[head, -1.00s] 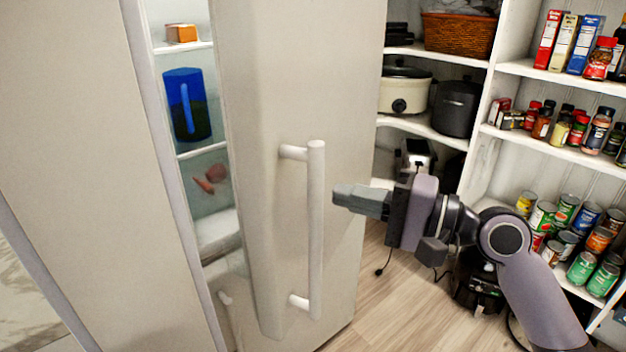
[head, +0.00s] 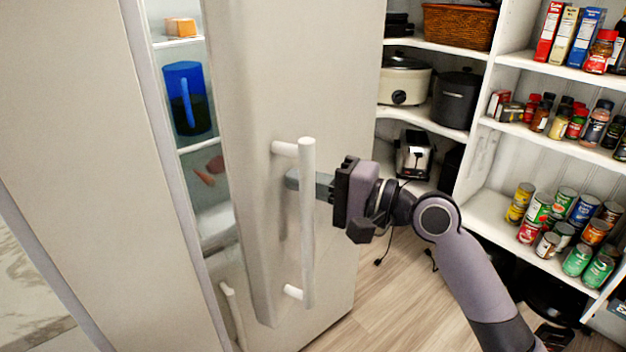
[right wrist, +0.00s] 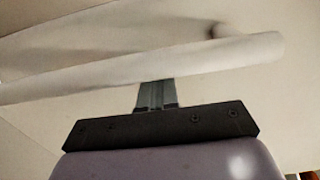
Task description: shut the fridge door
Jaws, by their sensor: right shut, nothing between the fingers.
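The fridge door (head: 255,90) is partly open, with a gap on its left showing the lit inside. Its white vertical bar handle (head: 308,230) is on the door's outer face. My right gripper (head: 292,180) is shut and empty. Its fingers reach in behind the handle bar, between bar and door face, and the bar hides part of them. In the right wrist view the handle (right wrist: 190,62) crosses in front of the finger ends. I cannot tell whether the fingertips touch the door. My left gripper is not in view.
Inside the fridge (head: 175,95) are a blue pitcher (head: 186,98) and an orange box (head: 181,27). Corner shelves with cans (head: 560,215), jars and cookers stand to the right. Wood floor (head: 385,300) is free between door and shelves.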

